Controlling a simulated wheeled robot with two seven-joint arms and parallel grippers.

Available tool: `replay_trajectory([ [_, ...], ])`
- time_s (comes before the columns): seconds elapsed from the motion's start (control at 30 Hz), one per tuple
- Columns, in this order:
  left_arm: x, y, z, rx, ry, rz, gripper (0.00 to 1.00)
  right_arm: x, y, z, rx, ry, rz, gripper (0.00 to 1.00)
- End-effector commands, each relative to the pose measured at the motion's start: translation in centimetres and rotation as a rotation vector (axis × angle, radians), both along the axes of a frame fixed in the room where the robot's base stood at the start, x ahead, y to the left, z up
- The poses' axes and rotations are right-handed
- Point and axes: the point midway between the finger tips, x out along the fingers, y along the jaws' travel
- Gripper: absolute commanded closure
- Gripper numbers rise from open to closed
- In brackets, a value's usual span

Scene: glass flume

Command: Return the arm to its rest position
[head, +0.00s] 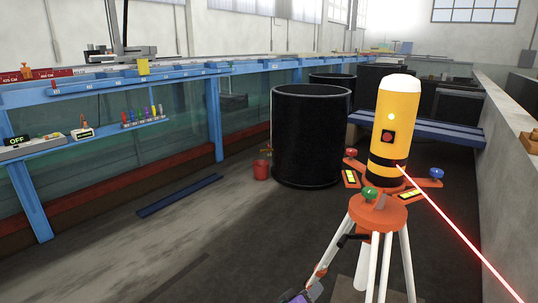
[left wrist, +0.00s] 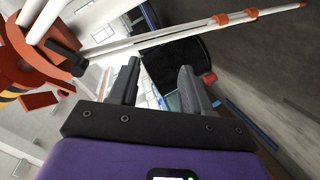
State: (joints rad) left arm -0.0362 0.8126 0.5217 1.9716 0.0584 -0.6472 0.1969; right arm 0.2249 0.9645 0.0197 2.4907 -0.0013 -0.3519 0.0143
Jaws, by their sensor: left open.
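My left gripper (head: 308,292) shows at the bottom edge of the head view, low beside the left leg of the orange tripod (head: 378,213). Only its purple body and part of its dark fingers show there. In the left wrist view its two dark fingers (left wrist: 159,68) stand apart with nothing between them. The tripod's orange head and white legs (left wrist: 150,42) lie beyond the fingers in that view. A yellow laser instrument (head: 397,118) stands upright on the tripod, with a red beam running to the lower right. My right gripper does not show.
The blue-framed glass flume (head: 130,165) runs along the left, with a shelf of small items (head: 85,138). A concrete wall (head: 510,170) bounds the right. Floor left of the tripod is mostly clear.

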Motion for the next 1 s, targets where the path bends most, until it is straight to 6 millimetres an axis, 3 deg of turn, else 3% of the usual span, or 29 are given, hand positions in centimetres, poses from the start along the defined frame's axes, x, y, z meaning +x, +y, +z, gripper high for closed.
replay_trajectory([
  [0.03, -0.9, 1.9, -3.4, 0.063, 0.067, -0.005, 0.52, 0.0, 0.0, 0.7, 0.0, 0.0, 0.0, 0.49],
  [0.2, -5.9, 8.3, -13.7, 0.252, 0.293, -0.041, 0.52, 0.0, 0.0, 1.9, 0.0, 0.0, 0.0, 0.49],
  [0.27, -8.5, 10.7, -16.7, 0.309, 0.38, -0.058, 0.52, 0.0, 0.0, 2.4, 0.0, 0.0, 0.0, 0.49],
  [0.4, -15.6, 16.1, -22.3, 0.414, 0.593, -0.1, 0.52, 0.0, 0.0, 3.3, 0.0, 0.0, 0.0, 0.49],
  [0.6, -24.8, 21.0, -25.6, 0.49, 0.832, -0.159, 0.52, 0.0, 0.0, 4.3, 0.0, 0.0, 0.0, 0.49],
  [0.7, -27.3, 22.1, -26.1, 0.503, 0.895, -0.176, 0.52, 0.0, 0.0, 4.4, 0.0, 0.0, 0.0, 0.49],
  [0.8, -28.3, 22.5, -26.3, 0.507, 0.921, -0.182, 0.52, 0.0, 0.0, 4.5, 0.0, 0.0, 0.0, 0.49],
  [1.0, -28.4, 22.6, -26.3, 0.508, 0.924, -0.183, 0.55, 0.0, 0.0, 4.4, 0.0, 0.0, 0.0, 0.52],
])
